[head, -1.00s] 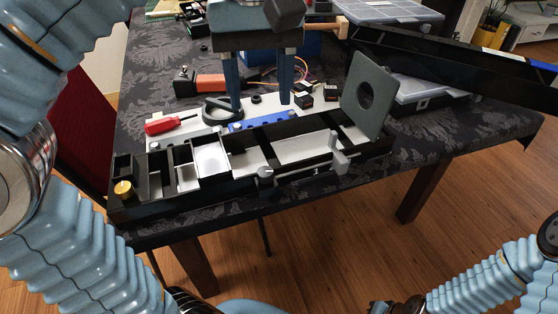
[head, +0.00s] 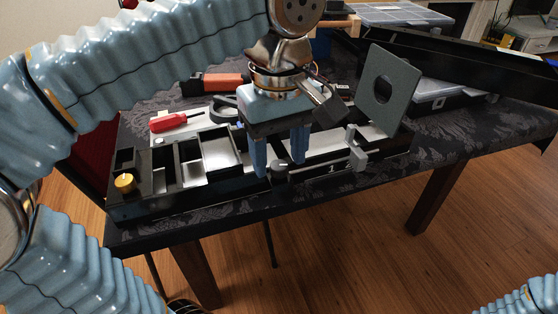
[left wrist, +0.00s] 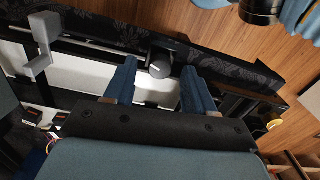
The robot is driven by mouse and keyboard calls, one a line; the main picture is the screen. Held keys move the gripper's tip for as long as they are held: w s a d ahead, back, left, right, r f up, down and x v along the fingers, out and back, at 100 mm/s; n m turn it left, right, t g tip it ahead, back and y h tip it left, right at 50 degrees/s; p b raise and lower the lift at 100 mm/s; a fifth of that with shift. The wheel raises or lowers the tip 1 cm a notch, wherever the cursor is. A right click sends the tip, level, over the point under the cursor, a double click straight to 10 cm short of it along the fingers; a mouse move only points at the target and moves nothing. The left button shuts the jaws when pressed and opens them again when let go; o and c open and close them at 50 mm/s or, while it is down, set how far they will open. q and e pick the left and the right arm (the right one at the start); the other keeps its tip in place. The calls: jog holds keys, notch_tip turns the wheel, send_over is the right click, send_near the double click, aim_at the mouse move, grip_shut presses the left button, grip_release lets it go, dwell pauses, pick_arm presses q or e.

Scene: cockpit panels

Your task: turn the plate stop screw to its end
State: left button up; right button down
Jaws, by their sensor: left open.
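A grey round knob (head: 279,171), apparently the plate stop screw, sits on the front edge of the black tray (head: 150,212). It also shows in the left wrist view (left wrist: 160,63). My left gripper (head: 279,163) is open, fingers pointing down, at the knob. In the left wrist view the knob appears between the two blue fingertips, with a gap on each side; I see no contact. A grey upright plate with a hole (head: 404,93) stands at the tray's right end. My right gripper is out of view.
A grey lever (head: 357,150) stands right of the knob, and a gold knob (head: 125,182) is at the tray's left end. A red screwdriver (head: 175,121) lies behind the tray. Open floor (head: 350,270) lies in front of the table.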

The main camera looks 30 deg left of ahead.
pick_arm(q)
jog(key=shift+f, duration=0.45)
grip_shut()
